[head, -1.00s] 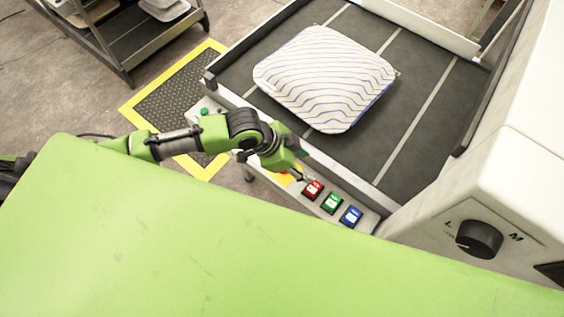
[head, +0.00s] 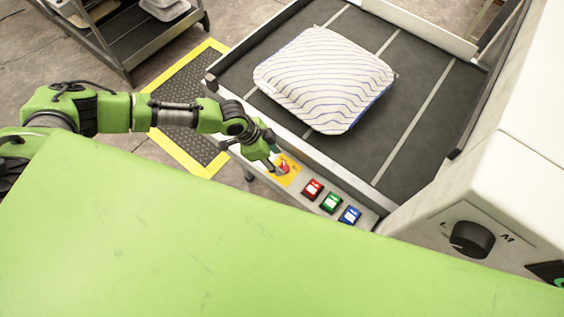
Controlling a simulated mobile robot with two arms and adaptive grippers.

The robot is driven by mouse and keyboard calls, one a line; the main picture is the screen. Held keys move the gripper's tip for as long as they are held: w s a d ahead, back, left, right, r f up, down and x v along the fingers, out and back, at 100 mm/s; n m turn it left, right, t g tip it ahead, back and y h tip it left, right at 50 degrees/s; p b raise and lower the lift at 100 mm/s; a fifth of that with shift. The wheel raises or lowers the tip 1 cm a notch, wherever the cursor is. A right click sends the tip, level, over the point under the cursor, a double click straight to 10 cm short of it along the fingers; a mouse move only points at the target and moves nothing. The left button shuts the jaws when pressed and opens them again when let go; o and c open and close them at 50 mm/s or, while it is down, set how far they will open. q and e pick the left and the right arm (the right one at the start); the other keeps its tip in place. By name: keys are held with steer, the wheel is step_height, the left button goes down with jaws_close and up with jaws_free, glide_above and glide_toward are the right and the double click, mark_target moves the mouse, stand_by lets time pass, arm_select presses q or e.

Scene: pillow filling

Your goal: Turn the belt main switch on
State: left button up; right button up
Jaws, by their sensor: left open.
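The belt main switch looks to be the red knob (head: 284,168) on a yellow plate (head: 289,178), set in the grey control strip (head: 322,186) along the belt's near edge. My left gripper (head: 275,160) is open and empty, at the upper left side of the red knob. Its fingers overlap part of the yellow plate. I cannot tell whether a fingertip touches the knob, or which way the knob is turned. My right gripper is not in view.
Red (head: 312,189), green (head: 331,202) and blue (head: 350,215) buttons sit right of the switch. A striped pillow (head: 325,80) lies on the dark belt (head: 420,70). A white machine with a black dial (head: 472,239) stands at right. A rack (head: 125,45) stands at upper left.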

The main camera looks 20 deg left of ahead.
mark_target(284, 167)
arm_select(q)
steer(key=shift+x, duration=2.35)
steer(key=shift+r, duration=0.1)
steer(key=c, duration=1.1)
